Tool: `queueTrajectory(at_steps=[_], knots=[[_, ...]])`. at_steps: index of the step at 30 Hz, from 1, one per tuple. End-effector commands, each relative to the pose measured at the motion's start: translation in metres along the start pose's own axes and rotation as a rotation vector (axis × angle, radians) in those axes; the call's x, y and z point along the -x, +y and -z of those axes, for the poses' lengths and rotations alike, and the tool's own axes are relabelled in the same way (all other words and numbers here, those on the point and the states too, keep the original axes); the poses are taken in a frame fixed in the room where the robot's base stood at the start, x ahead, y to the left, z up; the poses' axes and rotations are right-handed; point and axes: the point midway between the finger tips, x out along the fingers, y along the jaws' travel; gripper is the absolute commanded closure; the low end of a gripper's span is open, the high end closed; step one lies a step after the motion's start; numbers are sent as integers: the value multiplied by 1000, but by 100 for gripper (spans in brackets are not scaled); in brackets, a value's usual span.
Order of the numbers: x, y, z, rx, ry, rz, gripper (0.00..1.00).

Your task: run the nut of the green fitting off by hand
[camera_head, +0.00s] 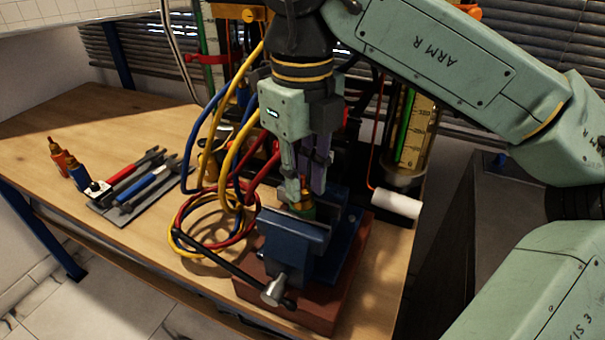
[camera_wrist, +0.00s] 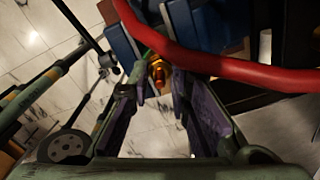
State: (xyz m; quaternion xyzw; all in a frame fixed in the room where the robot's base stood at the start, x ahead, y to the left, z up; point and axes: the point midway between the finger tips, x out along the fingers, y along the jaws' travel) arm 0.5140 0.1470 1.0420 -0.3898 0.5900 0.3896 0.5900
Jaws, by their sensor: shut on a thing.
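The green fitting (camera_head: 307,211) stands upright in the jaws of a blue vise (camera_head: 290,238), with a brass-coloured part at its top. My gripper (camera_head: 302,192) points down over it, its fingers shut around the upper part. The fingers hide much of the fitting in the head view. In the wrist view, the brass nut (camera_wrist: 157,72) shows between the fingertips of my gripper (camera_wrist: 158,84), with a sliver of green beside it. The thread is too small to make out.
Coiled red, blue and yellow hoses (camera_head: 186,236) lie left of the vise. A red hose (camera_wrist: 230,70) crosses close in the wrist view. Red- and blue-handled wrenches (camera_head: 148,187) lie on a grey tray. A gauge tube (camera_head: 412,130) stands behind right. The wooden bench (camera_head: 90,115) is clear at far left.

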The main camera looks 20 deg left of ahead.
Motion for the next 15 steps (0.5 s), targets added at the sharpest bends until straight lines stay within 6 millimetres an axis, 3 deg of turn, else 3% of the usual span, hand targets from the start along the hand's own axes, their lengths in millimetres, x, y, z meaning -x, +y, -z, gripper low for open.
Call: queueTrajectory(at_steps=[15], knots=[[0, 0, 0, 274, 0, 0, 100]])
